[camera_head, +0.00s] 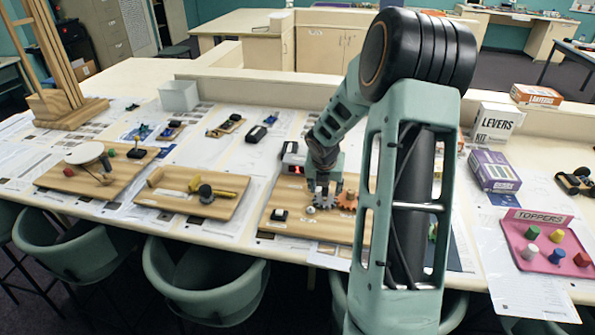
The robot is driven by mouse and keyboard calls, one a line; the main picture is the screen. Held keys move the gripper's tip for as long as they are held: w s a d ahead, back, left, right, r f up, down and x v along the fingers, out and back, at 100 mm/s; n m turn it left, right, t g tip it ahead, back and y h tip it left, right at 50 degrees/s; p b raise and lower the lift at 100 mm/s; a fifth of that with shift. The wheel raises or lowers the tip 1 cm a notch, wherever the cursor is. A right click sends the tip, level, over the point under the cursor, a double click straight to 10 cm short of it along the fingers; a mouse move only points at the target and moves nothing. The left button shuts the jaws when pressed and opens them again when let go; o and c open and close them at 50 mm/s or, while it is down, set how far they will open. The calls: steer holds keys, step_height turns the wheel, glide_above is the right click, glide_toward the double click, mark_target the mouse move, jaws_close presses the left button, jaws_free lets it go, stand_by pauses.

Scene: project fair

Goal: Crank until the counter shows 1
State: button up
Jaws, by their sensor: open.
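A wooden board (290,230) at the table's front edge carries a dark grey gear (325,204), an orange gear (347,201) and a small pale knob (310,210). A grey box with a red display (297,169) stands at the board's back; its digits are too small to read. My gripper (322,188) points down over the dark gear, close above it, with its fingers open. I cannot tell whether it touches the gear or a crank handle. My own arm hides the right side of the board.
Two more wooden boards with mechanisms, one with a yellow part (215,183) and one with a white disc (84,153), lie to the left. A pink toppers tray (545,255) and several boxes are at the right. Green chairs (205,285) stand along the front.

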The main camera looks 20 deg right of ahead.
steer(key=v, duration=0.7)
steer(key=shift+s+r, duration=0.15)
steer(key=shift+r, duration=0.15)
stand_by(0.5)
